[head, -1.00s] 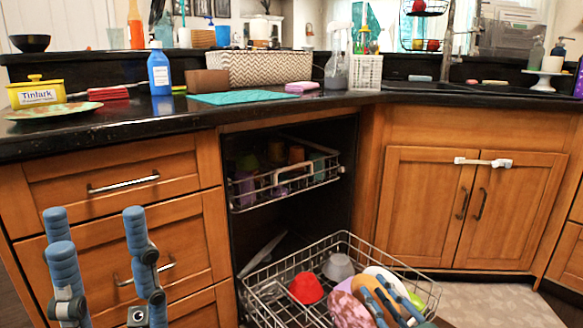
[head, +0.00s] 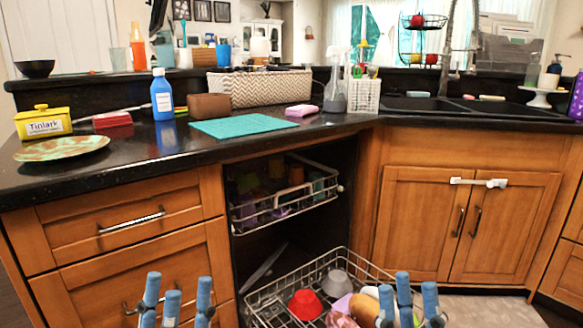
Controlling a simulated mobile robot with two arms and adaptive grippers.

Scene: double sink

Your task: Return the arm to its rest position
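My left gripper (head: 177,302) is at the bottom of the head view, in front of the wooden drawers. Its blue fingers point up and stand apart, with nothing between them. My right gripper (head: 408,304) is at the bottom right of centre, in front of the right part of the lower dishwasher rack (head: 290,277). Its blue fingers also point up, spread apart, with no object visibly held. Both arms below the fingers are out of the picture.
The lower rack is pulled out and holds a red bowl (head: 305,304), a grey bowl (head: 336,283) and plates. The upper rack (head: 285,203) is partly out. A plate (head: 62,148), yellow box (head: 43,122), blue bottle (head: 162,95) and teal mat (head: 243,126) are on the counter.

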